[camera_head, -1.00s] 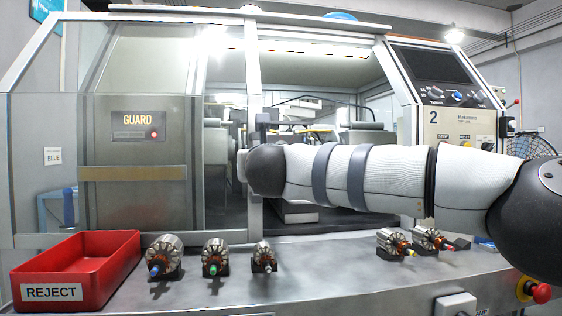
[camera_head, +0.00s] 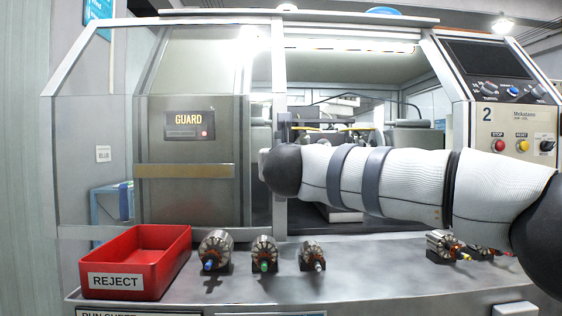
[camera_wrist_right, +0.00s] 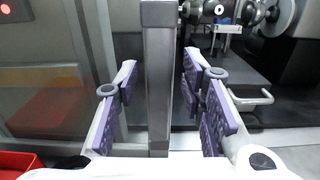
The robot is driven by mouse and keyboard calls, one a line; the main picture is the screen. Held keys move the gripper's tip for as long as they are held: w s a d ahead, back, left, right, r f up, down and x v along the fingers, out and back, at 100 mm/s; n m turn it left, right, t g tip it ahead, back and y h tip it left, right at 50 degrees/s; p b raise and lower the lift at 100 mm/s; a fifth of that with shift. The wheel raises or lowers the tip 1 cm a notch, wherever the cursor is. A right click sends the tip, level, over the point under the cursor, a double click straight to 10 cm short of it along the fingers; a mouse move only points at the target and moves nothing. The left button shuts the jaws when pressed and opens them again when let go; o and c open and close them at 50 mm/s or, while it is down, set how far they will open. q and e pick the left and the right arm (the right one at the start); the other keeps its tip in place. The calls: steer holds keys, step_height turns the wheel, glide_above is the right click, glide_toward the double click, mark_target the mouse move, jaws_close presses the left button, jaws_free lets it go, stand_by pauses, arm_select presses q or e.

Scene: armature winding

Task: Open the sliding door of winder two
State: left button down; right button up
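The sliding door's upright front-edge post (camera_head: 279,70) stands just right of the fixed GUARD panel (camera_head: 190,100) of winder two. A grey vertical bar (camera_wrist_right: 158,80), apparently the door's handle, runs down the middle of the right wrist view. My right gripper (camera_wrist_right: 160,75) has its purple-padded fingers on either side of this bar. A narrow gap shows between pads and bar on both sides, so it looks open around the bar. In the head view my right wrist hides the fingers. To the post's right the winder's inside is visible. My left gripper is out of view.
A red REJECT tray (camera_head: 135,262) and several armatures, one with a blue tip (camera_head: 215,250), stand on the bench (camera_head: 270,285) below. The control panel (camera_head: 510,128), marked 2, is at right behind my right arm.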

steer(key=shift+s, duration=0.15)
steer(key=s+d, duration=0.1)
steer(key=s, duration=1)
steer(key=shift+s, duration=0.4)
